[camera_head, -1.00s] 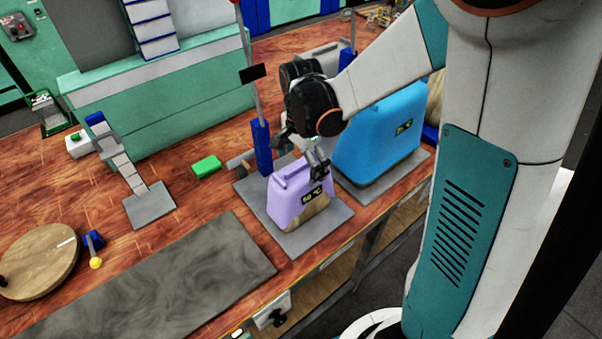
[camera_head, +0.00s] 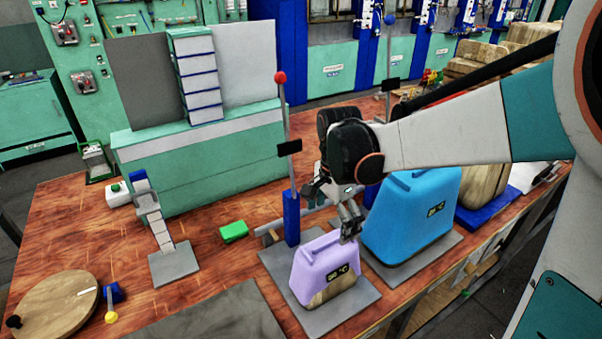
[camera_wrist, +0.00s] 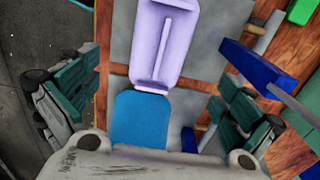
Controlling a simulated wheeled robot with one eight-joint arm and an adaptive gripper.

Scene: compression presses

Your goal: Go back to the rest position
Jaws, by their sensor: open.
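My gripper (camera_head: 340,212) is open and empty, just above and behind the purple container in the head view. In the wrist view the two fingers of my gripper (camera_wrist: 155,105) stand wide apart with nothing between them touching either. The purple container (camera_head: 322,262) stands upright on a grey plate (camera_head: 352,308); its top and handle show in the wrist view (camera_wrist: 163,45). The blue container (camera_head: 408,222) stands on a second grey plate to its right, partly behind my arm. Part of it shows in the wrist view (camera_wrist: 140,120).
A blue post (camera_head: 291,220) with a red-topped rod stands close to my gripper's left. A green block (camera_head: 233,232), a stepped stand (camera_head: 160,222) and a round wooden board (camera_head: 55,305) lie further left. A green cabinet (camera_head: 205,160) stands behind. Open table lies between them.

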